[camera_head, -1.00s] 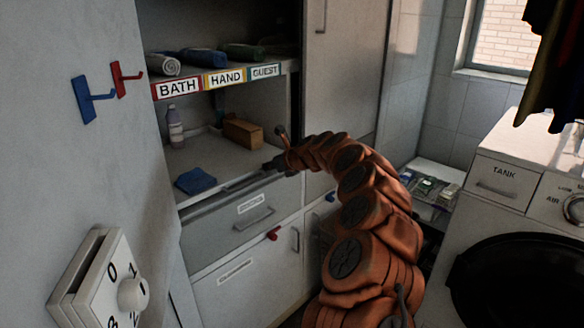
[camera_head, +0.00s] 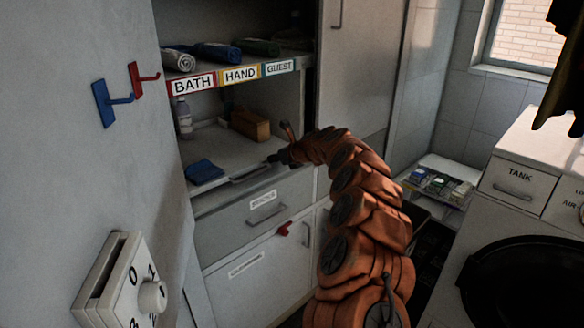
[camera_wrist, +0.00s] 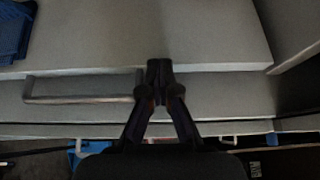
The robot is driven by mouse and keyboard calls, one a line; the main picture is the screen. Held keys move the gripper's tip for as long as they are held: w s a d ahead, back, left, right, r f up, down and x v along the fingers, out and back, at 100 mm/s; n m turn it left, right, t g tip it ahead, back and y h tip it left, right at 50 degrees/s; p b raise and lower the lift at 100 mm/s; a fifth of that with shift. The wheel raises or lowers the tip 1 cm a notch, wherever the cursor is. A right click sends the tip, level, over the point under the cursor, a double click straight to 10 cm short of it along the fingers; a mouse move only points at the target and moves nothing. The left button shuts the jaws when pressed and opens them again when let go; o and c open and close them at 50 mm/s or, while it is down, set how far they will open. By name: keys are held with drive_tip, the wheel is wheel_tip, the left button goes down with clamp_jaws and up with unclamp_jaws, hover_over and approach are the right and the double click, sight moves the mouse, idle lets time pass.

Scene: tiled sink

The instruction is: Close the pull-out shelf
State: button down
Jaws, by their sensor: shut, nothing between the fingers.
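The pull-out shelf (camera_head: 222,149) is a grey board in the open cabinet bay, with a bar handle (camera_head: 252,173) on its front. It appears to stand out a little from the cabinet. In the wrist view, the shelf (camera_wrist: 160,35) fills the top and the handle (camera_wrist: 80,99) lies left of my fingers. My gripper (camera_head: 274,159) is shut and empty at the right part of the shelf's front. In the wrist view, my gripper (camera_wrist: 159,68) has its fingertips together at the shelf's front edge, beside the handle's right end; I cannot tell whether they touch.
A blue cloth (camera_head: 204,171), a bottle (camera_head: 183,119) and a wooden box (camera_head: 250,124) are on the shelf. Rolled towels (camera_head: 218,52) lie above. A drawer (camera_head: 245,217) is below. A washer (camera_head: 520,270) stands right; a dial panel (camera_head: 120,285) is close at left.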

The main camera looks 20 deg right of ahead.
drive_tip(key=shift+s, duration=0.1)
drive_tip(key=s, duration=0.1)
drive_tip(key=s+d+p, duration=0.1)
drive_tip(key=s+d, duration=0.1)
drive_tip(key=s, duration=0.1)
drive_tip(key=shift+s+r+p, duration=0.1)
drive_tip(key=shift+r+p, duration=0.2)
drive_tip(key=shift+p, duration=0.05)
drive_tip(key=v, duration=0.9)
drive_tip(key=shift+d+f, duration=0.15)
